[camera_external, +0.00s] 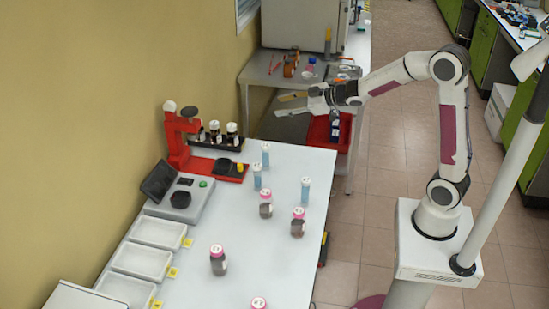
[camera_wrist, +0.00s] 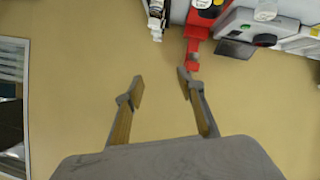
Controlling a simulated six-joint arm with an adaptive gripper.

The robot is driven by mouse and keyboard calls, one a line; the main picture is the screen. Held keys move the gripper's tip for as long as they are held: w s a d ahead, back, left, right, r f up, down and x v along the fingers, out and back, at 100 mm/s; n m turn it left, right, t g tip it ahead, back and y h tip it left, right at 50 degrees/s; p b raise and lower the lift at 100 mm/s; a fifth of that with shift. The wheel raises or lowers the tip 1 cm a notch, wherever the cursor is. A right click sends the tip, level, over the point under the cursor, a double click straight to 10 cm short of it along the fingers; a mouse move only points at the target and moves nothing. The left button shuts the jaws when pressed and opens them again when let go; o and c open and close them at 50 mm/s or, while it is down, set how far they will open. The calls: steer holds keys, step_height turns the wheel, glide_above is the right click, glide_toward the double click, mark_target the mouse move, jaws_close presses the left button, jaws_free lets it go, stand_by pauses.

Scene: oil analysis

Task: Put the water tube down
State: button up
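Three tubes with light blue contents and white caps stand upright on the white table (camera_external: 263,265). One tube (camera_external: 265,155) is at the back, one tube (camera_external: 257,177) is just in front of it, and one tube (camera_external: 305,192) is to the right. I cannot tell which is the water tube. My gripper (camera_external: 288,104) is raised beyond the far end of the table, pointing left towards the wall. In the wrist view the fingers (camera_wrist: 160,82) are apart with nothing between them, so it is open and empty.
Several pink-lidded jars, one of them a dark jar (camera_external: 218,261), stand on the table. A red stand (camera_external: 177,139), a scale (camera_external: 190,212) and white trays (camera_external: 158,232) line the left side. A red bin (camera_external: 322,139) is below my gripper. The tan wall (camera_wrist: 80,90) fills the wrist view.

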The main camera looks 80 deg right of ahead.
steer(key=s+a+r+m+g+h, duration=0.25)
steer(key=s+a, duration=0.45)
steer(key=s, duration=0.6)
steer(key=s+a+f+g+y, duration=0.2)
steer(key=s+a, duration=0.5)
steer(key=s, duration=0.4)
steer(key=s+a+f+g+y, duration=0.2)
steer(key=s+a, duration=0.5)
steer(key=s, duration=0.4)
steer(key=shift+s+a+f+g, duration=0.15)
steer(key=shift+s+f+g, duration=0.1)
steer(key=shift+f+g, duration=0.45)
steer(key=shift+w+m, duration=0.1)
steer(key=shift+m, duration=0.15)
